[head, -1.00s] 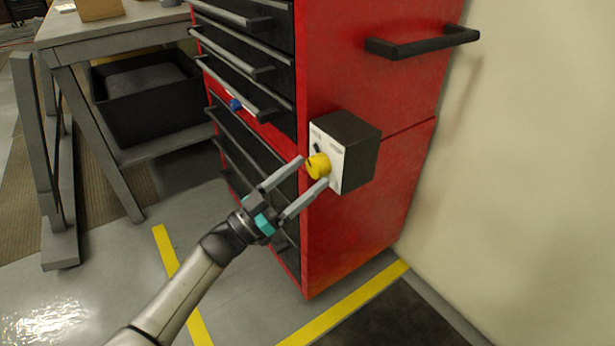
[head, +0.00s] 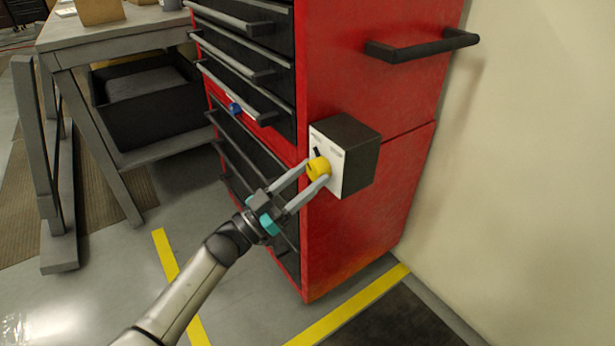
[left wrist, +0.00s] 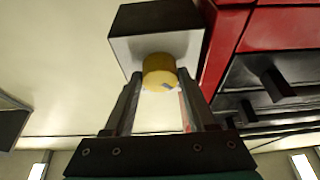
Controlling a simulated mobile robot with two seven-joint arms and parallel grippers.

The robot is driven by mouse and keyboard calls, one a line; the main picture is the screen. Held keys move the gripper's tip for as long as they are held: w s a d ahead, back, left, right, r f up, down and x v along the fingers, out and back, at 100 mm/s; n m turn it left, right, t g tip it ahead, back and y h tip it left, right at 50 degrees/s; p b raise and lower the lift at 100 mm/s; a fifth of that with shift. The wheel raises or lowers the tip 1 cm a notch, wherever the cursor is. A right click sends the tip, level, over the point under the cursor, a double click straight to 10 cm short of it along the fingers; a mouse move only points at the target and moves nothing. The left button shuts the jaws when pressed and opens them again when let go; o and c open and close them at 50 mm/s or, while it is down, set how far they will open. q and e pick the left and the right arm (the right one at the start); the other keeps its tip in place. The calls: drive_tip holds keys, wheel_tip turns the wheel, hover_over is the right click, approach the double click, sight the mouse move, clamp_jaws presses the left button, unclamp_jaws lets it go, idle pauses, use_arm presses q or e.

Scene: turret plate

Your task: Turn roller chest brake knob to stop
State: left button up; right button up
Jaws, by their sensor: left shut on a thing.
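The yellow brake knob (head: 318,168) sits on the white face (head: 335,183) of a black box (head: 360,160) fixed to the side of the red roller chest (head: 350,240). A small black pointer mark shows above the knob, and the face carries labels too small to read. My left gripper (head: 315,171) is shut on the knob, one finger on each side. In the left wrist view the yellow knob (left wrist: 160,72) is between the two fingertips. My right gripper is not in view.
A black side handle (head: 425,47) juts from the chest above the box. Drawer handles stick out on the chest's front. A grey workbench (head: 110,40) with a black bin (head: 150,105) stands at left. A pale wall (head: 530,150) is close on the right.

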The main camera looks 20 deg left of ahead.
use_arm(q)
drive_tip(key=c, duration=0.3)
